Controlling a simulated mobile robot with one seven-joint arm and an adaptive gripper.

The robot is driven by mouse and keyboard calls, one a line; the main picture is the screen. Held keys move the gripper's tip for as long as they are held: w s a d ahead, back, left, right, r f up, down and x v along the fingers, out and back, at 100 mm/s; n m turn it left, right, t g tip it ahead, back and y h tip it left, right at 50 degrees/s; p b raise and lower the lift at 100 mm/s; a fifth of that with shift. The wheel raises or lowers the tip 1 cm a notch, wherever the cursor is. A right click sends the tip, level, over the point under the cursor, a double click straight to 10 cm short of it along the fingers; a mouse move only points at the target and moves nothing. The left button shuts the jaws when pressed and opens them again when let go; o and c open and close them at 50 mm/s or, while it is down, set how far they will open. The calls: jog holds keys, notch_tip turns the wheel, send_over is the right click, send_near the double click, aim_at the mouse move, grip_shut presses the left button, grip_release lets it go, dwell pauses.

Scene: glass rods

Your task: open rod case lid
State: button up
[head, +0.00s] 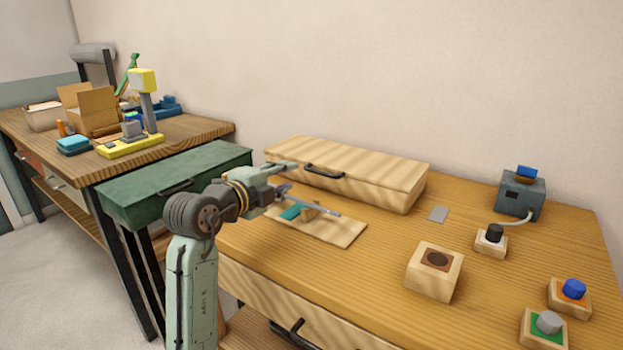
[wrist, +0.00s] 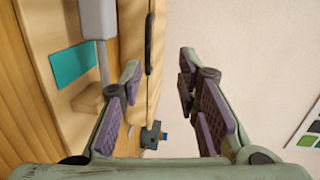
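The rod case appears to be the long, pale striped wooden box (head: 375,180) at the back of the table, with its lid down. A black bar handle (head: 325,171) is on its front side; it also shows in the wrist view (wrist: 149,45). My gripper (head: 290,176) is at the left front of the case, with its fingers spread and nothing between them. In the wrist view my gripper (wrist: 160,72) has the handle beyond its fingertips, nearer the left finger. I see no contact with the handle.
A wooden board with a teal pad (head: 291,212) and a grey bar (head: 322,207) on a block lies below my gripper. A green box (head: 178,180) stands left. A holed wooden block (head: 436,272), knobs and a blue-grey device (head: 521,198) are right.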

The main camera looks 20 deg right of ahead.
aim_at(323, 174)
jog(key=d, duration=0.1)
jog(key=d+f, duration=0.1)
jog(key=m+g, duration=0.1)
jog(key=shift+s+d+f, duration=0.3)
jog(key=shift+d, duration=0.1)
jog(key=p+x, duration=0.3)
jog(key=x, duration=0.7)
grip_shut()
